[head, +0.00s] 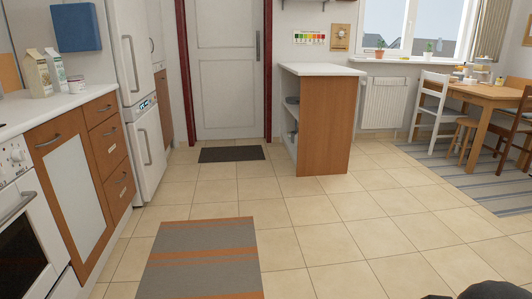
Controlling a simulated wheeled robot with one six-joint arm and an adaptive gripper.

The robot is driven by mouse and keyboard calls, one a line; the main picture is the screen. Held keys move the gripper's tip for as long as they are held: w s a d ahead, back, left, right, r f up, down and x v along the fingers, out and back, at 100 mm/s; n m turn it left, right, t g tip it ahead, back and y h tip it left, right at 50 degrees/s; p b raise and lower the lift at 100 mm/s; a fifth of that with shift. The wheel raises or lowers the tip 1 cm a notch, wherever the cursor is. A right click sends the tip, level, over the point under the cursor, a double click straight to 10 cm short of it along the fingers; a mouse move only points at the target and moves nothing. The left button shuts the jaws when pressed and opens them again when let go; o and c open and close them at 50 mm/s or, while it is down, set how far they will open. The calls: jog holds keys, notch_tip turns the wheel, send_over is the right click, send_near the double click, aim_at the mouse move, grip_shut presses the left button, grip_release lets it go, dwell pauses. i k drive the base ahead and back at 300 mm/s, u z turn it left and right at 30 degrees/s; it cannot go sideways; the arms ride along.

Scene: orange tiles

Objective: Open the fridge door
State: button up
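The fridge (127,50) is a tall white unit at the left, past the counter, seen at a steep angle. Its upper door has a long vertical handle (131,63). A lower white door (150,150) with its own handle (145,147) sits below a small display strip. Both doors look shut. My gripper is not clearly in view. A dark shape at the bottom right corner may be part of my own body.
The counter with wooden drawers (108,145) and a white oven (20,235) lines the left side. A striped rug (200,260) lies in front. A wooden island (327,125) stands mid-room. A table (490,95) with chairs is at right. The tiled floor between is clear.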

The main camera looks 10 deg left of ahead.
aim_at(128, 25)
jog(key=u, duration=0.3)
jog(key=i, duration=1.85)
jog(key=u, duration=1.5)
jog(key=i, duration=1.6)
jog(key=u, duration=0.85)
